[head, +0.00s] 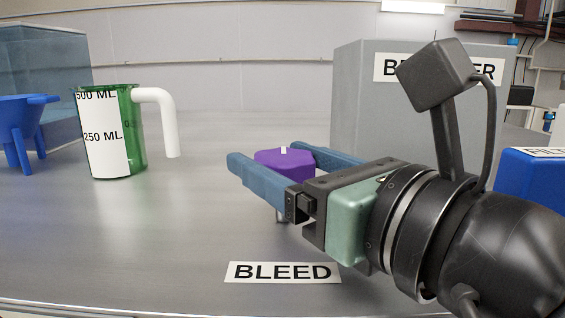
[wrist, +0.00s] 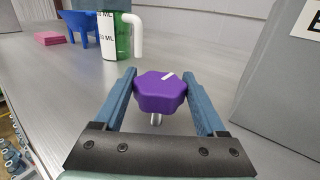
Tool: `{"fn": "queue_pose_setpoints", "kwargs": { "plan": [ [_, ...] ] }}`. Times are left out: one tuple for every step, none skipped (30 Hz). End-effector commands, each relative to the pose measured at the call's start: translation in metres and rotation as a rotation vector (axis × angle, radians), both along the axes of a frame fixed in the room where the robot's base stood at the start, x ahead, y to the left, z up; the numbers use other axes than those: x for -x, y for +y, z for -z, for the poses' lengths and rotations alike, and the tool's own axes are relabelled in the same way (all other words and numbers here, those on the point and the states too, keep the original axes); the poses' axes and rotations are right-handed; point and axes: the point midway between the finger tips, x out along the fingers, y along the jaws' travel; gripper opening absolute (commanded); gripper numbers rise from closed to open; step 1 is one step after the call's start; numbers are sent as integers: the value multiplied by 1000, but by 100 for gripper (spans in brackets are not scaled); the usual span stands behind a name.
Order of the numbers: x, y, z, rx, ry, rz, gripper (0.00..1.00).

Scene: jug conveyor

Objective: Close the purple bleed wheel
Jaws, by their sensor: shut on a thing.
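The purple bleed wheel (head: 284,163) is a lobed knob with a white mark on top, on a short metal stem behind the BLEED label (head: 282,272). In the wrist view the wheel (wrist: 160,92) sits between the two blue fingers, its white mark pointing to the upper right. My gripper (head: 283,158) reaches in from the right, with one finger on each side of the wheel, and is shut on it. The near finger hides part of the wheel and most of its stem in the head view.
A green jug (head: 130,130) with a white handle stands at the left, beside a blue funnel-like stand (head: 22,118). A grey box (head: 365,100) rises close behind my gripper. A blue box (head: 535,180) is at the right. The metal tabletop front left is clear.

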Motion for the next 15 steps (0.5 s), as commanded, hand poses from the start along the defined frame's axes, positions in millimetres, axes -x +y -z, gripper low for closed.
{"fn": "queue_pose_setpoints", "kwargs": {
  "plan": [
    [0,0,1,3,-2,18,18],
    [1,0,1,3,-3,26,18],
    [1,0,0,1,-4,34,18],
    [1,0,0,0,-4,39,18],
    [1,0,0,-1,-5,41,18],
    [1,0,-1,-1,-4,42,18],
    [1,0,-1,-1,-4,42,18],
    [0,0,-1,-1,-4,41,18],
    [1,0,-1,-1,-4,41,18],
    [0,-1,-1,-1,-4,41,18],
    [0,-1,-1,-2,-3,41,18],
    [0,-1,-1,-2,-3,41,18],
    [0,-1,-1,-2,-3,41,79],
    [0,-1,-1,-2,-3,41,84],
    [0,-1,-1,-2,-3,41,91]
  ]
}}
